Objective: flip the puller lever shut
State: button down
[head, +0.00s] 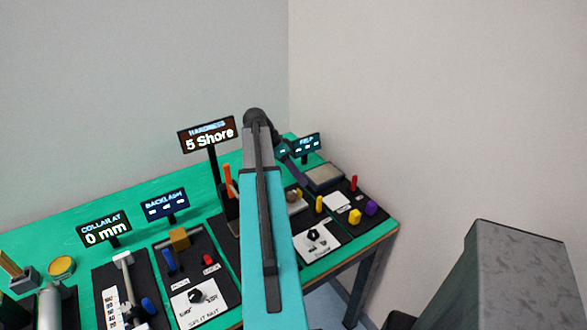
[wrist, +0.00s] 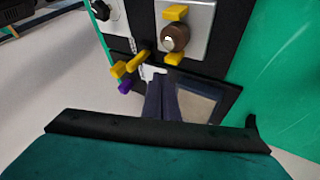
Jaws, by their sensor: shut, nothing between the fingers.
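No label I can read names the puller lever, so I cannot tell for certain which part it is. In the wrist view, a yellow-handled part (wrist: 138,61) stands on the dark panel, just left of my fingertips and seemingly apart from them. My gripper (wrist: 160,80) is shut and empty, its dark fingers together over the panel by a small white plate (wrist: 153,71). A brown round knob (wrist: 175,37) sits between yellow blocks on a grey plate beyond the fingertips.
The green table (head: 372,233) ends at its right edge near the wall. A purple knob (head: 371,208), yellow block (head: 355,216) and red peg (head: 354,183) stand close together. The hardness display (head: 207,135) rises left of my arm. A grey pillar (head: 515,280) stands at right.

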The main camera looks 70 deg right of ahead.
aim_at(319, 205)
jog(key=s, duration=0.1)
jog(key=s+f+p, duration=0.1)
jog(key=f, duration=0.1)
jog(key=shift+s+a, duration=0.25)
jog(key=shift+s, duration=0.15)
jog(key=shift+s+a+f+p, duration=0.1)
jog(key=shift+s+a+p, duration=0.3)
jog(key=shift+s, duration=0.2)
jog(key=shift+s+a+p, duration=0.3)
jog(key=shift+s+a, duration=0.05)
jog(key=shift+s, duration=0.2)
jog(key=shift+a, duration=0.15)
